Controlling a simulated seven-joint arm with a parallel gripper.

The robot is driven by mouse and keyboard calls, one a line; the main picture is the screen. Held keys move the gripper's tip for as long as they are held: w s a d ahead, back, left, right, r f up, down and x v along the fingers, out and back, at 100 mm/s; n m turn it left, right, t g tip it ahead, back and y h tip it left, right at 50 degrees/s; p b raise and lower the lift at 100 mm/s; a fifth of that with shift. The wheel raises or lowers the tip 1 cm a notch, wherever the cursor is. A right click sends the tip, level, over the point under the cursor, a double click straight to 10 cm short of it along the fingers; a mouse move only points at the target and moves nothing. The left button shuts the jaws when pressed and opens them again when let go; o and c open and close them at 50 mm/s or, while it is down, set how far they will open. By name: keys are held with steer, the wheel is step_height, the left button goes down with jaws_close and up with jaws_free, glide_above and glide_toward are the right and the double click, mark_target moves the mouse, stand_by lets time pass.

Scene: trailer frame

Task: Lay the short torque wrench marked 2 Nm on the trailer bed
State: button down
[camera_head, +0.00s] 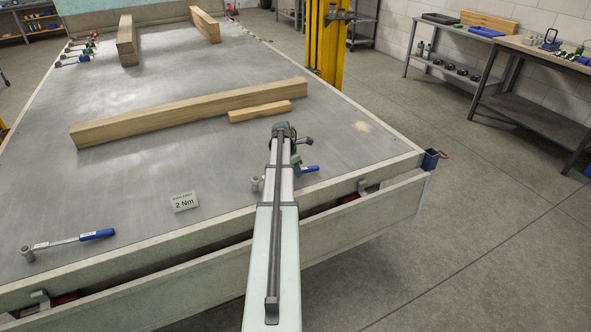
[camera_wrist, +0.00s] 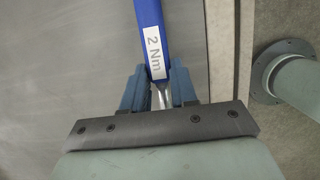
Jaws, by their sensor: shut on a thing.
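The short torque wrench has a blue handle with a white 2 Nm label (camera_wrist: 152,40) in the wrist view. My gripper (camera_wrist: 159,88) is shut on it, its blue fingers on both sides of the metal shaft just below the handle. In the head view the wrench's blue handle end (camera_head: 309,169) shows right of my arm and its metal head (camera_head: 257,184) left of it; my arm hides the middle and the fingers. It is over the near part of the grey trailer bed (camera_head: 130,190). I cannot tell whether it touches the bed.
A card reading 2 Nm (camera_head: 184,202) is left of my arm. Another blue-handled wrench (camera_head: 68,243) lies at the bed's near left. A long timber (camera_head: 190,112) and a short wood block (camera_head: 260,111) lie beyond. The bed's raised edge (camera_head: 385,166) is on the right.

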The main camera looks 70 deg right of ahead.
steer(key=shift+f, duration=0.5)
steer(key=shift+c, duration=0.4)
jaws_free()
steer(key=shift+o, duration=0.4)
stand_by(0.5)
steer(key=v, duration=1.3)
steer(key=shift+r, duration=0.4)
